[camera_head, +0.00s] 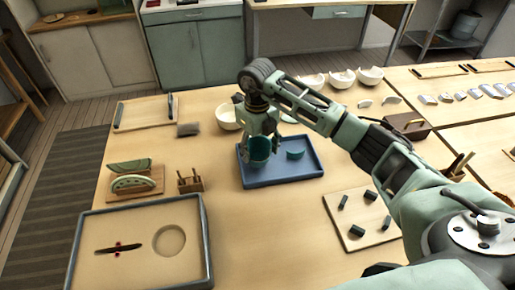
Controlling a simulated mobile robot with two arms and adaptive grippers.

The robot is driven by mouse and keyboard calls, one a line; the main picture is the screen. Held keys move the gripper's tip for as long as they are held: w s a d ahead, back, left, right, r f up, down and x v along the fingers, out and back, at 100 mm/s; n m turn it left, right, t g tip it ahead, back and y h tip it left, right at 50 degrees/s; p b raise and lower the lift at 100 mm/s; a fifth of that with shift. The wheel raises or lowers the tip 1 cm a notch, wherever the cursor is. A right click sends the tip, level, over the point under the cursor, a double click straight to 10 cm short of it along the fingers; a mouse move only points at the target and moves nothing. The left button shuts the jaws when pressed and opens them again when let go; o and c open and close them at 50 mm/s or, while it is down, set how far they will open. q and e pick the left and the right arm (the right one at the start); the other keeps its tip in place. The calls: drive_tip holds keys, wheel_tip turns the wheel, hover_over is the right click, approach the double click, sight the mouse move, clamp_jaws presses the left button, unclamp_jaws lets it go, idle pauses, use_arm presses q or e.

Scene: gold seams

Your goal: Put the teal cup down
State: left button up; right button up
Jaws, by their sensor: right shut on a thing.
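The teal cup (260,152) is at the left part of a blue tray (283,182) on the wooden table. My right gripper (262,140) comes down from above and is shut on the cup. Its fingers hide part of the cup's sides and rim. The cup looks upright, over or on the tray floor; I cannot tell whether its base touches. A teal curved shard (295,154) lies in the right part of the same tray. My left gripper does not show.
A white bowl (228,118) stands behind the tray. A board with dark pieces (362,222) lies at the front right. A large tray with a round recess (140,245) is at the front left. Bare table (245,235) lies in front of the blue tray.

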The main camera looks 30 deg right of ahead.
drive_tip(key=shift+f, duration=0.8)
drive_tip(key=o, duration=1.1)
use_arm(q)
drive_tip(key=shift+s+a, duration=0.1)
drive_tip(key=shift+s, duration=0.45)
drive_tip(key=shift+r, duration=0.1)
use_arm(e)
drive_tip(key=shift+r, duration=0.65)
use_arm(q)
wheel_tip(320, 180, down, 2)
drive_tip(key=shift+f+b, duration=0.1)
drive_tip(key=shift+b, duration=1.05)
use_arm(e)
wheel_tip(320, 180, up, 11)
